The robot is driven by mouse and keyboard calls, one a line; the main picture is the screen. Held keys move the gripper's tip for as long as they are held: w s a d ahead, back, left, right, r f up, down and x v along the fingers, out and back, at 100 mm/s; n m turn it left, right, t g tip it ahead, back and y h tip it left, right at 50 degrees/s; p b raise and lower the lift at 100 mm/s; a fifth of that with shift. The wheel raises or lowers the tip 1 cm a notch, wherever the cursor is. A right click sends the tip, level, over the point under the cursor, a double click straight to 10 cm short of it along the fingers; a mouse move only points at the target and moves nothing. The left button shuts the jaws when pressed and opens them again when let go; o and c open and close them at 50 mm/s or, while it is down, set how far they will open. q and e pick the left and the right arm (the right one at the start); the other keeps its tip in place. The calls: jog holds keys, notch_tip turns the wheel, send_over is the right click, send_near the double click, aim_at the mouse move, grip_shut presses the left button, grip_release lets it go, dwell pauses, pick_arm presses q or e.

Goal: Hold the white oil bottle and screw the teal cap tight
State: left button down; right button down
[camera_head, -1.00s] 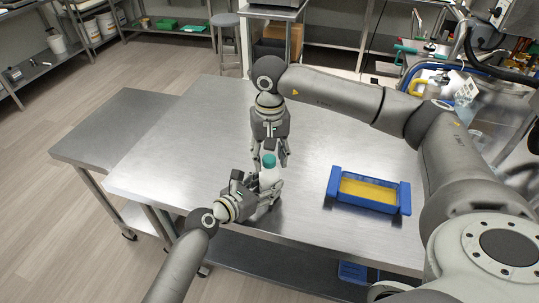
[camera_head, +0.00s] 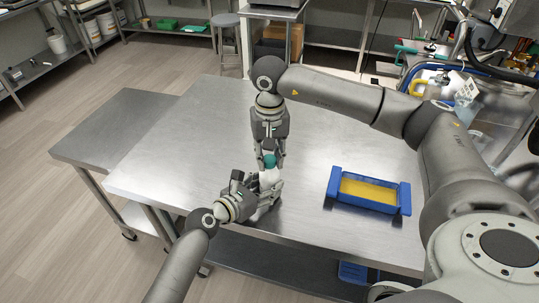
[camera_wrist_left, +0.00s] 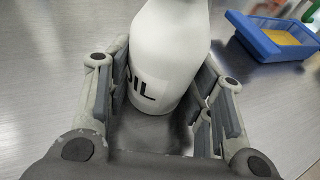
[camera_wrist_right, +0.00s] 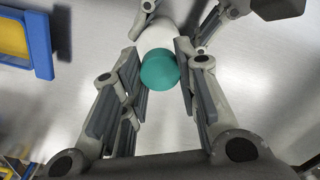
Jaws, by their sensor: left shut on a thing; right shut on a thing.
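The white oil bottle (camera_wrist_left: 168,50) stands upright on the steel table, with part of its dark "OIL" label showing in the left wrist view. My left gripper (camera_head: 268,190) is shut around the bottle's body; its fingers (camera_wrist_left: 165,95) flank both sides. The teal cap (camera_head: 269,161) sits on top of the bottle. It also shows in the right wrist view (camera_wrist_right: 160,69). My right gripper (camera_head: 270,155) comes down from above and is shut on the cap, with its fingers (camera_wrist_right: 160,75) on either side. The cap's threads are hidden.
A blue-ended tray with yellow contents (camera_head: 333,180) lies on the table to the right of the bottle. The steel table (camera_head: 180,160) is clear to the left. A lower side table (camera_head: 110,120) adjoins it at the left.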

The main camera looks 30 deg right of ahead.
aim_at(270, 159)
jog(key=m, duration=0.8)
jog(key=c, duration=1.5)
grip_release()
jog(key=shift+m, duration=0.5)
jog(key=o, duration=0.5)
jog(key=shift+c, duration=0.2)
pick_arm(q)
jog(key=c, duration=1.4)
grip_release()
pick_arm(e)
notch_tip(270, 159, up, 12)
